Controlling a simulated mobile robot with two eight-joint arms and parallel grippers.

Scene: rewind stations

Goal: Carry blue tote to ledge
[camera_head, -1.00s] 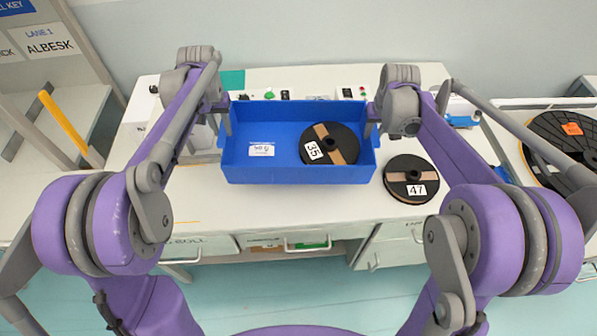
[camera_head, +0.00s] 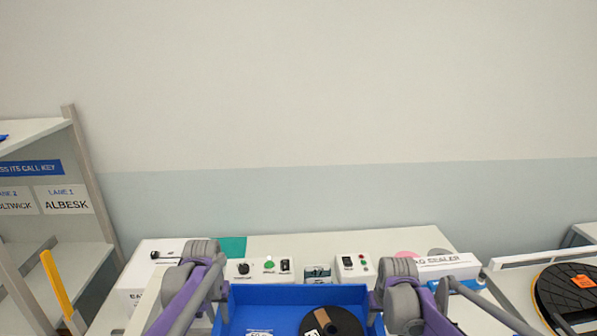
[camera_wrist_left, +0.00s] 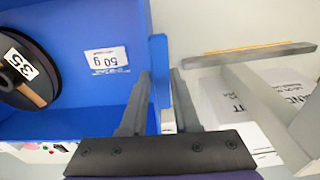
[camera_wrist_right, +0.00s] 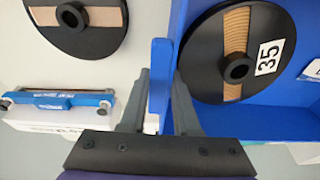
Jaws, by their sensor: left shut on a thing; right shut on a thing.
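The blue tote (camera_head: 290,294) is at the bottom of the head view, its front cut off by the frame. It holds a black spool (camera_head: 345,322) labelled 35, which also shows in the left wrist view (camera_wrist_left: 22,65) and right wrist view (camera_wrist_right: 222,55). A white 50 g label (camera_wrist_left: 107,60) is inside the tote. My left gripper (camera_head: 220,306) is shut on the tote's left wall, seen between its fingers (camera_wrist_left: 158,105). My right gripper (camera_head: 378,306) is shut on the right wall, seen between its fingers (camera_wrist_right: 161,105). I cannot identify the ledge.
The bench (camera_head: 300,246) carries control boxes (camera_head: 265,269) behind the tote and a bag sealer (camera_head: 447,268) at right. Another spool (camera_wrist_right: 95,18) lies outside the tote. A shelf unit with an ALBESK label (camera_head: 63,200) stands left. A large black reel (camera_head: 565,298) is far right.

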